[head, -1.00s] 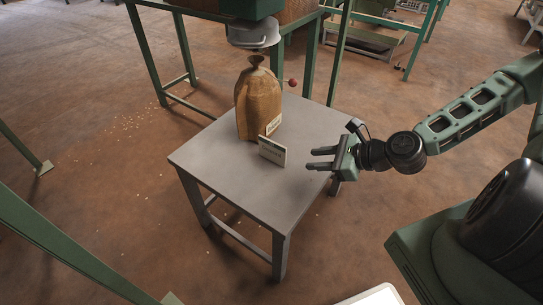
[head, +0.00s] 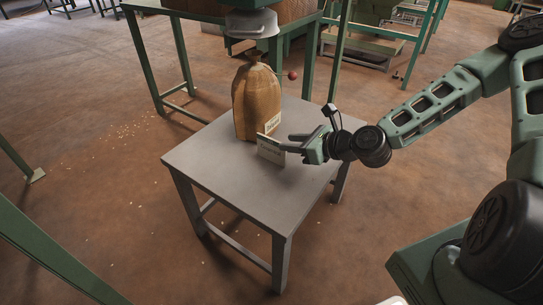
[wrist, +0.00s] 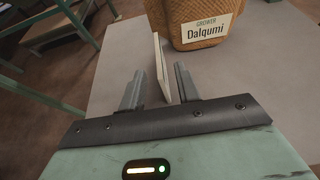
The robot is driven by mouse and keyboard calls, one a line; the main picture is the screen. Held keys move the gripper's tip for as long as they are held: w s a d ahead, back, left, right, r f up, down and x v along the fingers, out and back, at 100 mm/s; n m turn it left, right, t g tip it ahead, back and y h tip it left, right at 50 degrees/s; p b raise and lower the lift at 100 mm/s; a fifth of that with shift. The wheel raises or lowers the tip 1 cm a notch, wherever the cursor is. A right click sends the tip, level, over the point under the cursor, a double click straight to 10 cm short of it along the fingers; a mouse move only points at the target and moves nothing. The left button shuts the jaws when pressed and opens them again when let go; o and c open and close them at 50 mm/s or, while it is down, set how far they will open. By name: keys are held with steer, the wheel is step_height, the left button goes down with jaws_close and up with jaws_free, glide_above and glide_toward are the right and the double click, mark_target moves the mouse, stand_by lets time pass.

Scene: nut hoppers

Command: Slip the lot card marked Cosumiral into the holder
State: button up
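A pale upright card (head: 269,151) stands on the grey table in front of a brown sack; its writing is too small to read in the head view. The wrist view shows the card (wrist: 161,68) nearly edge-on, so its face cannot be read. My gripper (head: 288,143) is at the card's right end, its fingers level with it. In the wrist view my gripper (wrist: 160,82) is open, with the card's near end between the two fingers and gaps showing beside it. I cannot make out a card holder.
The brown sack (head: 256,100) stands just behind the card; its label (wrist: 208,29) reads "Grower Dalqumi". A grey hopper spout (head: 250,23) hangs above it, with a red ball (head: 292,75) nearby. The grey table (head: 225,170) is bare at the front and left.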

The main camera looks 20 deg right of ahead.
mark_target(271, 139)
steer(key=b+x, duration=0.1)
steer(key=x, duration=0.1)
steer(key=b+x, duration=0.1)
steer(key=x, duration=0.4)
steer(key=shift+w+a+r+b, duration=0.15)
steer(key=shift+a+r+b, duration=0.1)
steer(key=shift+b, duration=0.15)
jaws_close()
